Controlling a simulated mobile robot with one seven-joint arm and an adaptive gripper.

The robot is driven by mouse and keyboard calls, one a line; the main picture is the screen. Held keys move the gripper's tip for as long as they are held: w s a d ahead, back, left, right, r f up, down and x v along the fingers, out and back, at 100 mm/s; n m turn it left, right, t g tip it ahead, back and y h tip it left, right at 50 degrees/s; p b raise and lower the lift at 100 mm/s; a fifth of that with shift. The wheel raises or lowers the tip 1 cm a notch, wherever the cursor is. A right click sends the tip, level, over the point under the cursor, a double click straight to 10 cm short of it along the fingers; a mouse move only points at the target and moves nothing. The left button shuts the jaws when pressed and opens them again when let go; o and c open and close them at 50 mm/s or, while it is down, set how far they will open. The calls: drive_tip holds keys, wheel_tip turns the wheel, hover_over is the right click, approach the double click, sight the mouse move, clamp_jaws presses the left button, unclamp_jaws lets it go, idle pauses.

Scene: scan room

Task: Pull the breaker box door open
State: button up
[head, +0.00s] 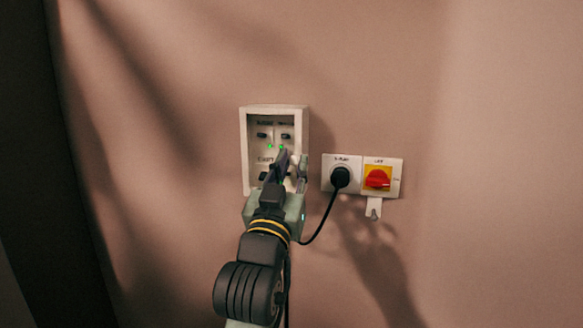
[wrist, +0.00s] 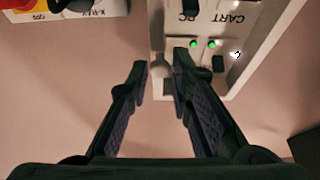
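The breaker box (head: 244,140) is a pale box on the wall in the head view, with dark switches and green lights inside its frame. It also shows in the wrist view (wrist: 263,62), upside down, with labels reading PC and CART. I cannot make out a separate door panel; whether a clear one covers the front is unclear. My gripper (head: 292,160) is at the box's lower right and hides part of it. Contact cannot be told.
Right of the box are a white socket plate (head: 328,183) with a black plug (head: 340,177) and hanging cable (head: 326,215), and a red rotary switch (head: 377,179) on yellow. A small white tag (head: 374,208) hangs below. The wall left of the box is bare.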

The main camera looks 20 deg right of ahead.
clamp_jaws()
drive_tip(key=shift+a, duration=0.1)
idle(0.5)
